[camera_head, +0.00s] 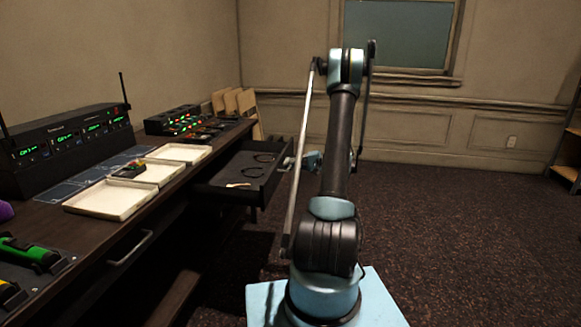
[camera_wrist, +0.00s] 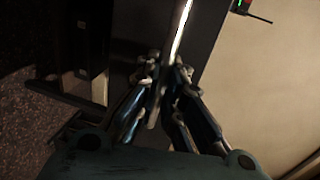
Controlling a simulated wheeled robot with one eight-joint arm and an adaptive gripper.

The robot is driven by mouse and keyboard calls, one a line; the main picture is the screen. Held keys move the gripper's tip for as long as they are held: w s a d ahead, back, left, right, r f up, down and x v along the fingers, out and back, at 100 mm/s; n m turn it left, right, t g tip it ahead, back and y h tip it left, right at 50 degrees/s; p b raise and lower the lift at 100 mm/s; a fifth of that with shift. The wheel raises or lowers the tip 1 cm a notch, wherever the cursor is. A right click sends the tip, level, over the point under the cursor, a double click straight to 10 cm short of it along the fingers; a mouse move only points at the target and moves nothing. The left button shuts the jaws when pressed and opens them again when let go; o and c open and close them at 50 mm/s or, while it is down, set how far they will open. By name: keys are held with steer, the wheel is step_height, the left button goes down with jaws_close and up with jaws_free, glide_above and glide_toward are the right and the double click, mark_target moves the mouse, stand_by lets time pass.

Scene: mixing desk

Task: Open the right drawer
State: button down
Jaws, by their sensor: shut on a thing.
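The right drawer (camera_head: 225,193) is a dark, shallow drawer that stands pulled out from the far part of the desk in the head view. It holds thin dark loops (camera_head: 263,157) and a small pale-yellow item (camera_head: 238,185). My gripper (camera_head: 294,162) is at the drawer's front, partly hidden behind my arm. In the wrist view my gripper (camera_wrist: 167,70) has its two fingers closed in around a thin bar, which looks like the drawer's handle (camera_wrist: 156,105). The handle's exact seat between the fingers is dark and hard to see.
A second drawer handle (camera_head: 131,248) is on the nearer desk front, and that drawer looks closed. White trays (camera_head: 110,200), a radio rack (camera_head: 65,148) and a mixer (camera_head: 178,122) stand on the desk. Open carpet (camera_head: 460,225) lies to the right.

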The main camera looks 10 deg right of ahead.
steer(key=shift+s, duration=0.1)
steer(key=c, duration=1.7)
jaws_free()
steer(key=v, duration=1.2)
steer(key=shift+a+f, duration=0.1)
